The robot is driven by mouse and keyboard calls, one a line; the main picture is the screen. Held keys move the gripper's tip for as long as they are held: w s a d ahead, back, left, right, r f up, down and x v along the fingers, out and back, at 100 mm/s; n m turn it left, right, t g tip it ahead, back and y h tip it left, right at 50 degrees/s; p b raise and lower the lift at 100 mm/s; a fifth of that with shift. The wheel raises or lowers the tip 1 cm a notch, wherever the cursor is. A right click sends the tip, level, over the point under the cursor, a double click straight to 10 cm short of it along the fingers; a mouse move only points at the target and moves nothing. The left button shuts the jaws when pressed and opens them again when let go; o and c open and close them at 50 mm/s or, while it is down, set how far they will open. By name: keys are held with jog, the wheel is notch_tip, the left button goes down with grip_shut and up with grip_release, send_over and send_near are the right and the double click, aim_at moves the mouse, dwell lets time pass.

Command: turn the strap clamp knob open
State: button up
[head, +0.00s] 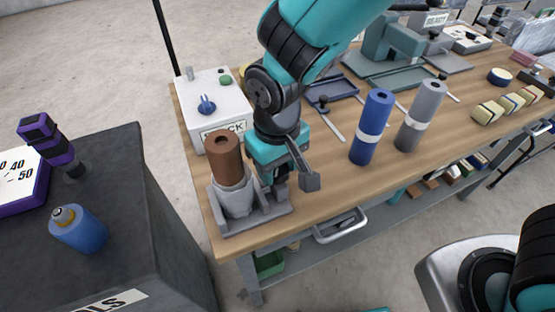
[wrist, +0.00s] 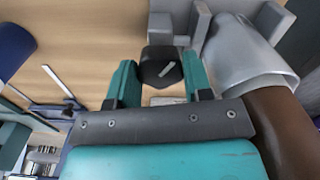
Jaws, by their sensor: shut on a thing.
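The strap clamp is a grey cradle (head: 262,218) at the near left corner of the wooden bench. A brown cylinder (head: 226,155) stands upright in it, with a pale grey band (head: 235,198) around its lower part. In the wrist view the silvery band (wrist: 240,55) and brown cylinder (wrist: 285,120) are at the right. The black clamp knob (wrist: 162,62) lies between the two teal fingers of my gripper (wrist: 160,82), which is shut on it. In the head view my gripper (head: 274,180) points down right beside the cylinder and hides the knob.
A white box (head: 215,105) with a blue knob (head: 206,105) stands behind the clamp. Blue (head: 372,127) and grey (head: 420,115) cylinders stand to the right. A dark cabinet (head: 140,200) is at the left. Bench surface between clamp and blue cylinder is mostly clear.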

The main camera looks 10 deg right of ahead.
jog(key=n+p, duration=0.2)
jog(key=n, duration=0.4)
jog(key=shift+r, duration=0.1)
jog(key=shift+n, duration=0.4)
jog(key=o, duration=0.7)
jog(key=shift+c, duration=0.2)
notch_tip(320, 180, up, 17)
jog(key=shift+r+p, duration=0.15)
jog(key=shift+p, duration=0.2)
